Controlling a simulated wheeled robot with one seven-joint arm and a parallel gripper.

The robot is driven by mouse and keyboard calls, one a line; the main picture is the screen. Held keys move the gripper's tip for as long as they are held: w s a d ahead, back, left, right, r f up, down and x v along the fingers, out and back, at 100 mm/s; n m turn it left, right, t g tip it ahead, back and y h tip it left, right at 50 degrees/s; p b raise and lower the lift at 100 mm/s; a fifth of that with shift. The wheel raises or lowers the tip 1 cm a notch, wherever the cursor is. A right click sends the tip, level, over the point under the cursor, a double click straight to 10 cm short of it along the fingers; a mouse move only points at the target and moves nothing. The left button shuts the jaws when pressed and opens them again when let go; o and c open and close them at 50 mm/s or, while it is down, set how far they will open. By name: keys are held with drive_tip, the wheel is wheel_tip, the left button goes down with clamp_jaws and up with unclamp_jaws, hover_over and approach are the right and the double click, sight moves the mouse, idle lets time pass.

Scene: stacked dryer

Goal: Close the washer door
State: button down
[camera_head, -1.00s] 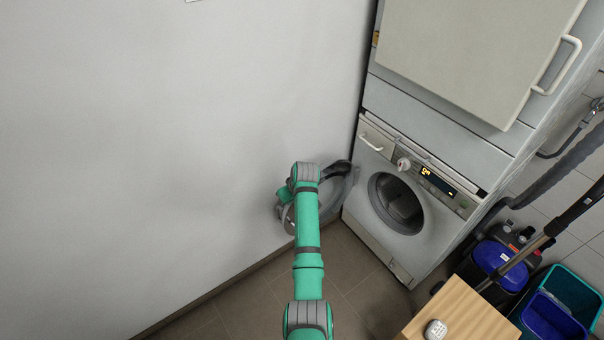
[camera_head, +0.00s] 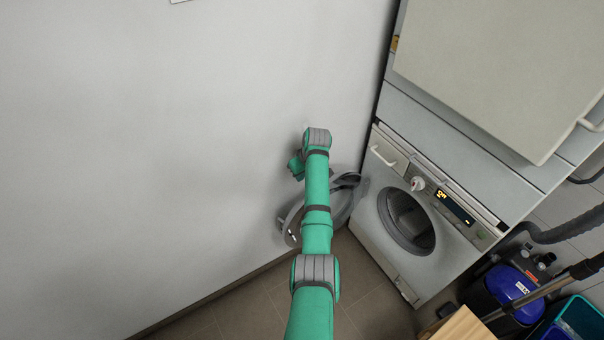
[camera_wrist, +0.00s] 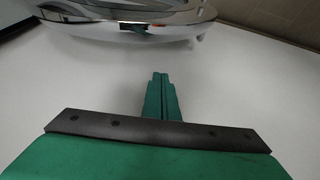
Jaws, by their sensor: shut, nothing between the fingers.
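The washer (camera_head: 378,240) stands in the lower part of the stack, its round drum opening (camera_head: 407,222) uncovered. Its door (camera_head: 289,226), a round ring with a dark hinge side, is swung wide open to the left, near the white wall, partly hidden behind my green arm. In the wrist view the door's shiny chrome rim (camera_wrist: 125,30) crosses the top. My gripper (camera_wrist: 160,80) is shut and empty, pointing toward the rim with a visible gap in the picture. In the head view the gripper's fingers are hidden or too small to make out.
The white wall (camera_head: 180,130) is close on the left. A dryer with a pale door (camera_head: 495,65) is above the washer. A blue-lidded bucket (camera_head: 508,287) and a wooden surface (camera_head: 462,326) are at the lower right. The floor (camera_head: 370,290) before the washer is clear.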

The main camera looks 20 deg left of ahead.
wheel_tip(320, 180, down, 6)
drive_tip(key=s+d, duration=0.1)
drive_tip(key=shift+d+r, duration=0.15)
drive_tip(key=shift+d, duration=0.15)
idle(0.6)
drive_tip(key=shift+s, duration=0.1)
